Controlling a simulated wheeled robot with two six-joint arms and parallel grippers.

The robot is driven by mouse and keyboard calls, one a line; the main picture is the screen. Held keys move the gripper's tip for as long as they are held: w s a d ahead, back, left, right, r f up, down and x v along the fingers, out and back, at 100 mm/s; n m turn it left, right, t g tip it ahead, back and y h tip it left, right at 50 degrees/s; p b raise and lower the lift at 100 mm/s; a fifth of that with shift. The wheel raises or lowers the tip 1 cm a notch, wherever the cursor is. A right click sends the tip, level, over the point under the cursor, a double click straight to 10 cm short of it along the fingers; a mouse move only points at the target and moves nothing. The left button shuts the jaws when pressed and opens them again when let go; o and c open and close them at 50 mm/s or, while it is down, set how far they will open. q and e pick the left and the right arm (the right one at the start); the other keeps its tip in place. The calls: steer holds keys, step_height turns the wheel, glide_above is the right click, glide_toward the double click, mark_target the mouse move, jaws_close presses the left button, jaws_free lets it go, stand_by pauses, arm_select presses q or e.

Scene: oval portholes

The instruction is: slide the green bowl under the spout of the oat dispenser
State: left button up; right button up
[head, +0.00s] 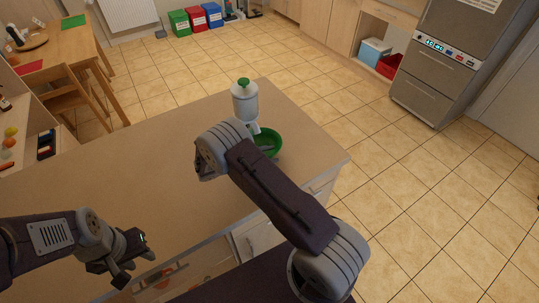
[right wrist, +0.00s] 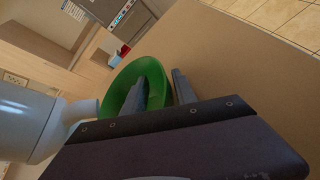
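The oat dispenser (head: 245,103) is a white canister with a green knob, standing near the far right end of the counter. Its spout (head: 254,128) points toward the green bowl (head: 270,143), which is on the counter beside it and partly hidden by my right arm. In the right wrist view the bowl (right wrist: 150,70) lies beyond my right gripper (right wrist: 160,92). One finger shows inside the bowl and one outside, apart, with the rim between them. The spout (right wrist: 84,108) meets the bowl's left edge in that picture; I cannot tell whether it overhangs. My left gripper (head: 132,262) is empty and looks open.
The counter (head: 130,150) is clear to the left of the dispenser. Its right edge is close beyond the bowl, with tiled floor past it. A wooden table and chair (head: 75,95) stand at the left, and a steel appliance (head: 440,70) at the back right.

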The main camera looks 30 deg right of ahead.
steer(key=shift+o, duration=1)
steer(key=shift+a+r, duration=0.1)
steer(key=shift+a, duration=0.2)
steer(key=b+v, duration=0.2)
steer(key=v, duration=0.6)
steer(key=shift+a+r, duration=0.15)
steer(key=shift+a, duration=0.05)
